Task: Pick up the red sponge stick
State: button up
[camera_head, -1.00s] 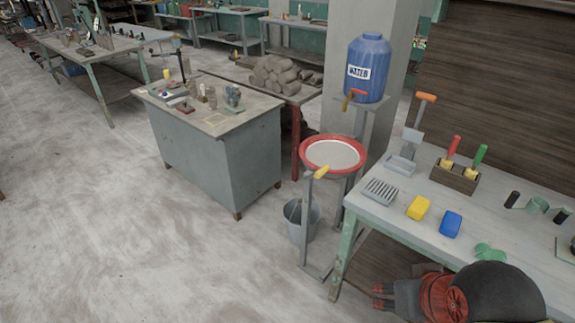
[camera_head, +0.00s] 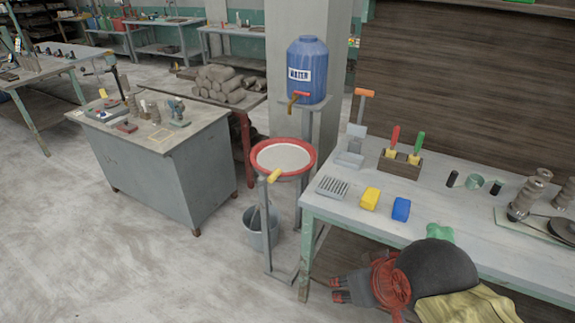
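The red sponge stick (camera_head: 395,137) stands upright in a small wooden holder (camera_head: 400,166) on the right-hand workbench. Its red handle points up, and a pale yellow part shows at its lower end. A green-handled stick (camera_head: 419,143) stands just to its right in the same holder. My gripper (camera_head: 339,289) is at the lower middle, in front of the bench and well away from the holder. Its two dark-tipped fingers point left with a gap between them, and I see nothing held. My dark, rounded arm link hides part of the bench's front edge.
The bench (camera_head: 325,209) also holds a grey ribbed tray (camera_head: 332,187), a yellow block (camera_head: 370,198), a blue block (camera_head: 401,208) and a green piece (camera_head: 439,232). A red-rimmed basin (camera_head: 309,165) and a bucket (camera_head: 263,239) stand left of it. Open floor lies further left.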

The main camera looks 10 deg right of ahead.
aim_at(391, 153)
jog(key=i+l+z, duration=0.1)
jog(key=i+z, duration=0.2)
jog(key=i, duration=0.25)
jog(key=i+j+z, duration=0.1)
jog(key=i+z, duration=0.2)
jog(key=i, duration=0.25)
jog(key=i+j+z, duration=0.3)
jog(key=i, duration=0.3)
jog(key=l, duration=0.1)
